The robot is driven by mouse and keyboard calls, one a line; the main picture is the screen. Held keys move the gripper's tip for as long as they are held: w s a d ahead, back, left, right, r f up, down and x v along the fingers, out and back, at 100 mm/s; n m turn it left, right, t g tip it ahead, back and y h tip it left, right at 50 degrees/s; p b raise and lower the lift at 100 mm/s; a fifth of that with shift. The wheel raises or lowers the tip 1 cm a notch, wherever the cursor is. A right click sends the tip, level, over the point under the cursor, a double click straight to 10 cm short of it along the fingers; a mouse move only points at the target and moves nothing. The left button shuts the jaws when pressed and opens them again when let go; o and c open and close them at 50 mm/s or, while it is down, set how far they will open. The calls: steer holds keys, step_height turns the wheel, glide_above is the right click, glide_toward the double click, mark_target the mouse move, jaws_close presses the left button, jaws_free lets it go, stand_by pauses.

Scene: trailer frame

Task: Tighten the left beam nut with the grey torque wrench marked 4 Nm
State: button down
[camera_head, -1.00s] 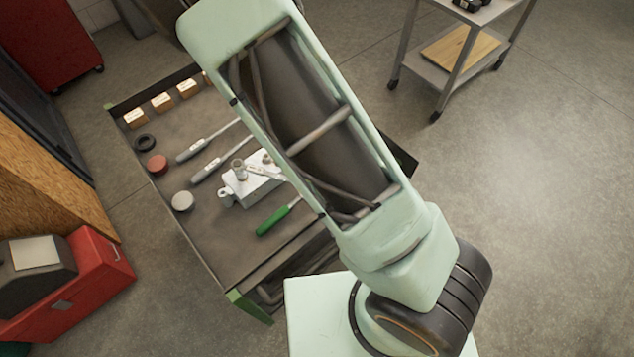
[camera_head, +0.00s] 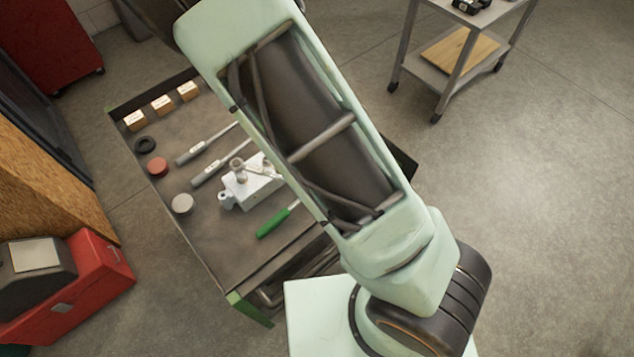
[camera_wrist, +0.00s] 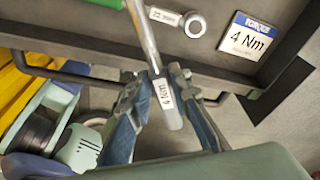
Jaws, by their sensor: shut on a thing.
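In the wrist view my gripper (camera_wrist: 154,78) is shut on the handle of a grey torque wrench (camera_wrist: 165,105) with a white label reading 4 Nm. Its metal shaft runs up out of the top of the view, so its head is hidden there. In the head view my arm covers my gripper and the held wrench. A silver metal block (camera_head: 250,187) with a round upright post lies on the tool cart (camera_head: 215,245), partly behind my arm. I cannot pick out the left beam nut in either view.
Two grey-handled tools (camera_head: 205,145) (camera_head: 208,174), a green-handled tool (camera_head: 277,221), a black ring, a red and a grey disc and small labelled blocks lie on the cart. A torque 4 Nm card (camera_wrist: 248,36) lies near a ring-ended tool (camera_wrist: 193,25). Open floor lies right.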

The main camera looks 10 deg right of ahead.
steer(key=shift+r, duration=0.2)
steer(key=shift+d+v, duration=0.2)
steer(key=shift+v, duration=0.7)
steer(key=shift+d+v, duration=0.2)
steer(key=shift+v, duration=0.75)
steer(key=c, duration=2.4)
jaws_free()
steer(key=shift+s, duration=0.2)
jaws_close()
